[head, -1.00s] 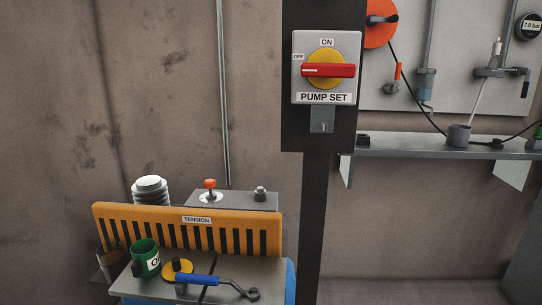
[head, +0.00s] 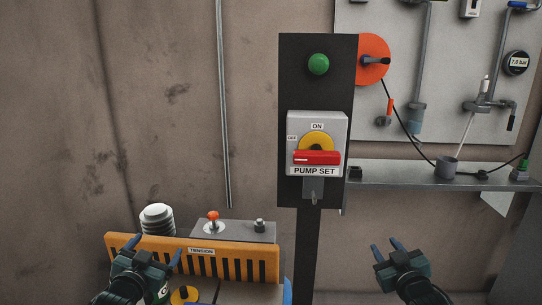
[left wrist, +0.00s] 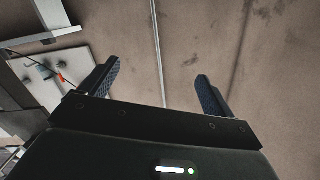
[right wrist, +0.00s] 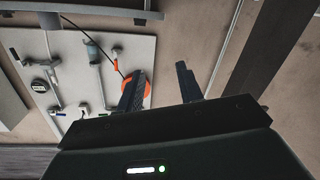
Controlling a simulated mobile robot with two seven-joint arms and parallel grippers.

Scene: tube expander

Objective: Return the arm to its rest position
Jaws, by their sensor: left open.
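My left gripper (head: 153,250) is open and empty in front of the left part of the orange guard at the lower left of the head view. Its two spread fingers show against the bare wall in the left wrist view (left wrist: 158,85). My right gripper (head: 385,245) is open and empty at the lower right, right of the dark post. Its fingers stand apart, with a narrower gap, in the right wrist view (right wrist: 160,88). Both grippers touch nothing that I can see.
The PUMP SET switch (head: 317,180) has its red handle (head: 317,158) lying level, on a dark post. A green button (head: 318,64) is above it. The orange TENSION guard (head: 225,262) is below left. A shelf (head: 410,173) runs right. The wall between is clear.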

